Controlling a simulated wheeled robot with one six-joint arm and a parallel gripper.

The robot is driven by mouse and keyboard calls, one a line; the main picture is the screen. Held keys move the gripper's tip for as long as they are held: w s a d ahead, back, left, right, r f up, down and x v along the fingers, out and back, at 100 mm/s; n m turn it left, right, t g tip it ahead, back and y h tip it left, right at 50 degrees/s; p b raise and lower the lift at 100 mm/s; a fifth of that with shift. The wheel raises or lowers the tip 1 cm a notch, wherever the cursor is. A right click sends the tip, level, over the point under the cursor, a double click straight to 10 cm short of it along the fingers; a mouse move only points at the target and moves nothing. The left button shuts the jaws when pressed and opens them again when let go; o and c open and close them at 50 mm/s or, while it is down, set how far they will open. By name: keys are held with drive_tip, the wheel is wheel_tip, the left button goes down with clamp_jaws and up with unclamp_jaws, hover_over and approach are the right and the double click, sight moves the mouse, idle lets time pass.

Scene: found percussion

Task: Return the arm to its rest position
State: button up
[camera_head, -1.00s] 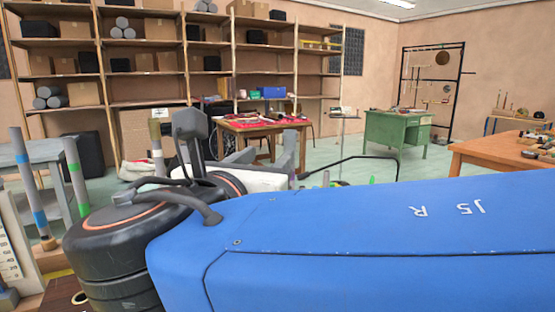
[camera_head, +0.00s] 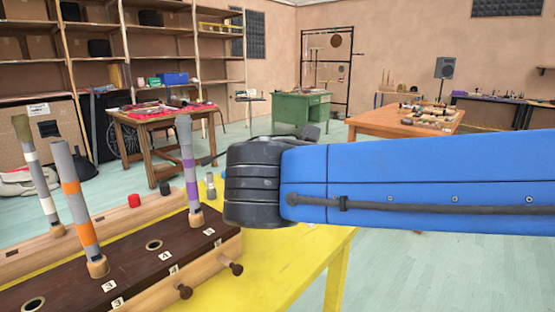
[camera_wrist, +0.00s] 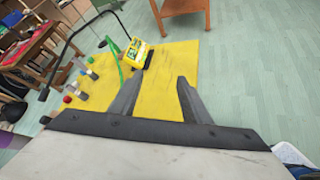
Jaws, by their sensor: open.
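My gripper (camera_wrist: 160,78) is open in the wrist view, with its two dark fingers apart and nothing between them. It points out over a yellow tabletop (camera_wrist: 160,105). In the head view my blue arm reaches in from the right to a black joint; the gripper itself is hidden there.
The yellow table (camera_head: 290,262) bears a dark board (camera_head: 130,270) with numbered holes and upright banded tubes (camera_head: 78,205) at left. A yellow box (camera_wrist: 138,52) and several small capped cylinders (camera_wrist: 83,95) lie on it. A green desk (camera_head: 302,107) and wooden tables stand farther off, with open floor between.

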drive_tip(key=s+d+f+m+g, duration=0.25)
drive_tip(key=d+f+m, duration=0.25)
drive_tip(key=d, duration=0.3)
drive_tip(key=s+d+f+m+g, duration=0.1)
drive_tip(key=d+f+m+g, duration=0.2)
drive_tip(key=d+f+m, duration=0.4)
drive_tip(key=s+d+f+m+g+y, duration=0.1)
drive_tip(key=s+d+f+m+y, duration=0.2)
drive_tip(key=s+d+f+m, duration=0.5)
drive_tip(key=shift+s+d+f+m+y, duration=0.6)
drive_tip(key=shift+s+m, duration=0.9)
drive_tip(key=shift+m, duration=1.7)
drive_tip(key=shift+a+f+g, duration=0.15)
drive_tip(key=shift+a+g, duration=0.1)
idle(0.6)
